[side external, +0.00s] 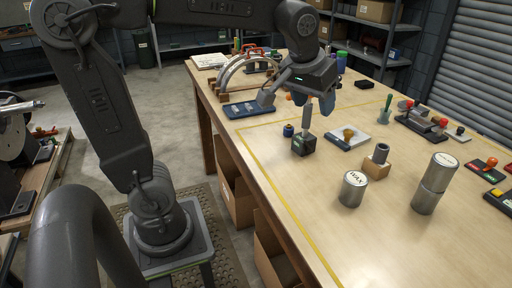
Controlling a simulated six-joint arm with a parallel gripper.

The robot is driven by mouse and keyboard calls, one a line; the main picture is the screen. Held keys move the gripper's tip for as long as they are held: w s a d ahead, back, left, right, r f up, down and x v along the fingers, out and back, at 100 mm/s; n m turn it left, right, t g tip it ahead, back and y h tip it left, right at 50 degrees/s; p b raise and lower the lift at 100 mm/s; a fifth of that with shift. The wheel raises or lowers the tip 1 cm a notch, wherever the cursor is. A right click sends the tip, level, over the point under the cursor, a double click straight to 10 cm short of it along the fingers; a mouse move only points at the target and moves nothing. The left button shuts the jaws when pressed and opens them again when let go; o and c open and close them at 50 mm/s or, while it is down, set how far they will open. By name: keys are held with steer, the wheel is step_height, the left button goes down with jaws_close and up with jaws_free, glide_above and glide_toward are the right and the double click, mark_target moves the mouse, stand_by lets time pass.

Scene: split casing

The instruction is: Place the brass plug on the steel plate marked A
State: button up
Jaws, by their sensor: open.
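A small brass-coloured piece (348,133), which looks like the brass plug, sits on a flat pale plate with a blue edge (338,143), right of my gripper. I cannot read an A on this plate or tell whether it is steel. My gripper (316,105) points down above the table, with bluish fingertips apart. It is close above or behind a grey upright post (306,117) on a dark block (303,146). I cannot tell whether they touch. I see nothing held, though the fingertips are small and partly hidden by the wrist.
A can marked WAX (352,190), a taller stacked cylinder (433,185) and a wooden block with a dark tube (376,162) stand at the front right. A blue tray (252,109) and an arched frame (248,72) lie behind left.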

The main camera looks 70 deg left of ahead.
steer(key=s+d+f+m, duration=0.1)
steer(key=s+f+m, duration=0.1)
steer(key=s, duration=0.5)
steer(key=s+d+f+m+t+h, duration=0.1)
steer(key=s+d+f+m, duration=0.1)
steer(key=s+f, duration=0.2)
steer(key=s, duration=0.3)
steer(key=shift+d+m, duration=0.25)
steer(key=shift+m, duration=0.05)
